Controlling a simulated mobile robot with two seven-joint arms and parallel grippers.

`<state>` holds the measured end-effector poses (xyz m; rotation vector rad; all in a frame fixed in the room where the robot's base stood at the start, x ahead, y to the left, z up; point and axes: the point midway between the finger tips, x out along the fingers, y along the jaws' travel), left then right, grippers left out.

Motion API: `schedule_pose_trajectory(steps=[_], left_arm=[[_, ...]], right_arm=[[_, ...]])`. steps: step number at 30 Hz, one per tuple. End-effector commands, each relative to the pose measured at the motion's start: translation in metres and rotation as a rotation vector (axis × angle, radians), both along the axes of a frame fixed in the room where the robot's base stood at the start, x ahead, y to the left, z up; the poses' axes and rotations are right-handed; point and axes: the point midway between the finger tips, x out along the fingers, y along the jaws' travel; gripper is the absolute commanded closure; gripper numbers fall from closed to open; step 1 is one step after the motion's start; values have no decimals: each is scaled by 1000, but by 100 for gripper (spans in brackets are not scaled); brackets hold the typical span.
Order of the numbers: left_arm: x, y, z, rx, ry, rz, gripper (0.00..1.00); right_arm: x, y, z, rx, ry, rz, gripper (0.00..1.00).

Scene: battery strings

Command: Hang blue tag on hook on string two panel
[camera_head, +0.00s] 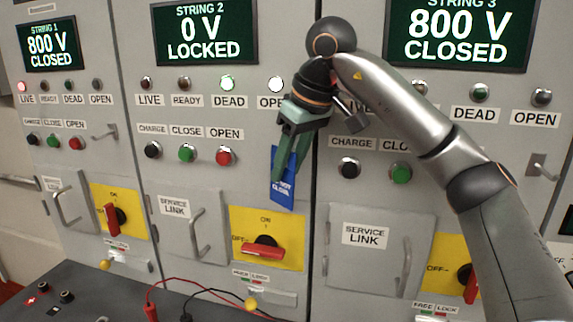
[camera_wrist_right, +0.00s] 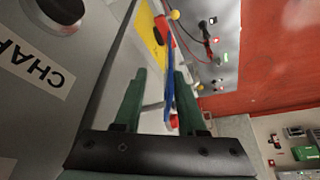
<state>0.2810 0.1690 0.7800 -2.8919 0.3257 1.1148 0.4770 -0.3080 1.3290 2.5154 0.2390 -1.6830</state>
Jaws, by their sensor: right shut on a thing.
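The blue tag (camera_head: 284,193), with pale lettering, hangs down from my right gripper (camera_head: 286,172) in front of the String 2 panel (camera_head: 185,95). The gripper points downward with its green fingers shut on the tag's upper part. In the right wrist view, the tag (camera_wrist_right: 169,85) shows nearly edge-on between the fingers (camera_wrist_right: 160,95). The hook on the String 2 panel cannot be made out; the gripper covers the panel's right side. I cannot tell whether the tag touches the panel. My left gripper is not in view.
Below the tag are a yellow switch plate (camera_head: 285,222) and its red handle (camera_head: 262,250). A service-link door handle (camera_head: 202,235) projects to the left. Small hooks show on the String 1 panel (camera_head: 105,133) and String 3 panel (camera_head: 541,167). Test leads (camera_head: 205,283) lie on the bench below.

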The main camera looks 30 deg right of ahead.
Motion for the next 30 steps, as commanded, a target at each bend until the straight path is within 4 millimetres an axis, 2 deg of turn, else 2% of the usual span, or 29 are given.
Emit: schedule_pose_trajectory(steps=[1, 6, 15, 20, 24, 30], left_arm=[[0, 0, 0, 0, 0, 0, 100], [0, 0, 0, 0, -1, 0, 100], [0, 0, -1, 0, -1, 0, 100], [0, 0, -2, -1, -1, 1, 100], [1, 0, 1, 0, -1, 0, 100], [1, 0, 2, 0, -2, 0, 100]], right_arm=[[7, -2, -1, 5, -16, -22, 76], [7, -1, -2, 3, -15, -21, 58], [5, 0, 2, 1, -13, -18, 58], [-6, -1, 27, 5, -23, -15, 58], [-21, -4, 59, 8, -35, -17, 58], [-34, -7, 82, 7, -34, -17, 58]])
